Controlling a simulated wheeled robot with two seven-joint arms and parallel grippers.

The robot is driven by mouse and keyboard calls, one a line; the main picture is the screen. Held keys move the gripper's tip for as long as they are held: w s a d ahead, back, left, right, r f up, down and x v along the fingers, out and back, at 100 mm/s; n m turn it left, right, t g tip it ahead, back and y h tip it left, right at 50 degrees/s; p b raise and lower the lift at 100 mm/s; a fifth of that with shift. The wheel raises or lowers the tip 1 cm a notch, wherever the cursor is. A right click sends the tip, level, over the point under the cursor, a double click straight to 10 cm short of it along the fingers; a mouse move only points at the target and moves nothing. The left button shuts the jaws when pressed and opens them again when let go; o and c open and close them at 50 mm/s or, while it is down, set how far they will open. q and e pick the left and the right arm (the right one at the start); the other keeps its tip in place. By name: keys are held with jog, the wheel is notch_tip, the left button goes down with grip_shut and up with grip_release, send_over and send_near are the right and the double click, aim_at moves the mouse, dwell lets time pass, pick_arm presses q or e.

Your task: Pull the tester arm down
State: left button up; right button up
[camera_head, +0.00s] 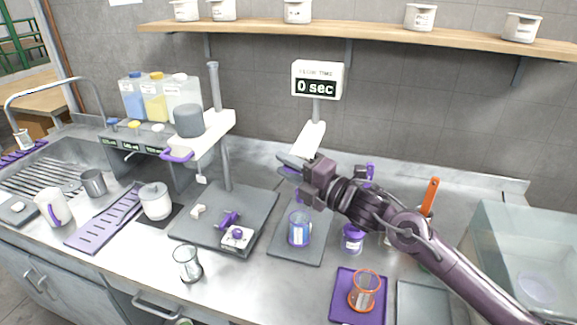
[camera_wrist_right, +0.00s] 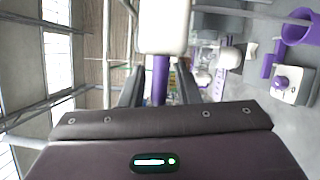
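The white tester arm (camera_head: 309,139) juts forward from its post, below a display box (camera_head: 317,80) reading "0 sec". In the right wrist view, a white block (camera_wrist_right: 164,28) with a purple handle (camera_wrist_right: 161,78) shows straight ahead, apparently the arm's end. My right gripper (camera_head: 284,165) is at the arm's lower front end. In the wrist view its two dark fingers (camera_wrist_right: 160,88) stand on either side of the handle, with gaps visible, so it looks open. My left gripper is not in view.
A glass beaker (camera_head: 299,230) with blue-purple content stands on a grey base (camera_head: 285,250) below my right gripper. A dark grey plate (camera_head: 215,228) with a knob box (camera_head: 238,236) lies to the left. A shelf (camera_head: 370,36) runs above.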

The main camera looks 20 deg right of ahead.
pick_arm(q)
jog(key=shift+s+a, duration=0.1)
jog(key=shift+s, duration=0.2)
pick_arm(e)
jog(key=shift+r, duration=0.1)
grip_shut()
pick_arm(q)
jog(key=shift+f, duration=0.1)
